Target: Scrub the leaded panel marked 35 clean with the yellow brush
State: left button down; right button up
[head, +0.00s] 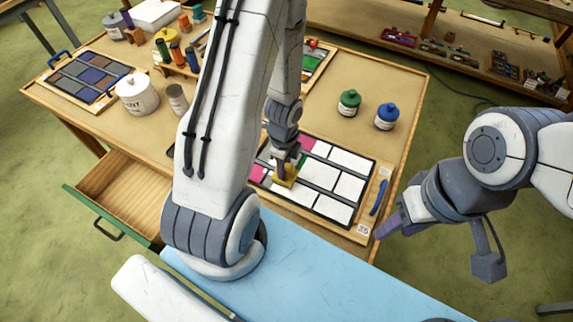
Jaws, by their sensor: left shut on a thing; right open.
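The leaded panel (350,187) lies flat in a wooden frame on the workbench, with a 35 tag (362,230) at its near right corner. Most visible panes are plain white with dark lead lines; pink and green panes show at its left and far side. My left gripper (286,168) is shut on the yellow brush (285,178), which is over the panel's left part; I cannot tell whether its bristles touch. My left arm hides the panel's left end.
A blue-handled tool (379,197) lies on the frame's right strip. Green (349,103) and blue (387,117) jars stand behind the panel. Another panel (85,80), a white pot (137,95) and bottles are at left. A drawer (125,190) hangs open at the front left.

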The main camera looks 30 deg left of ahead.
pick_arm(q)
jog(key=shift+s, duration=0.4)
jog(key=shift+s+d, duration=0.15)
jog(key=shift+s, duration=1.4)
jog(key=shift+p, duration=0.3)
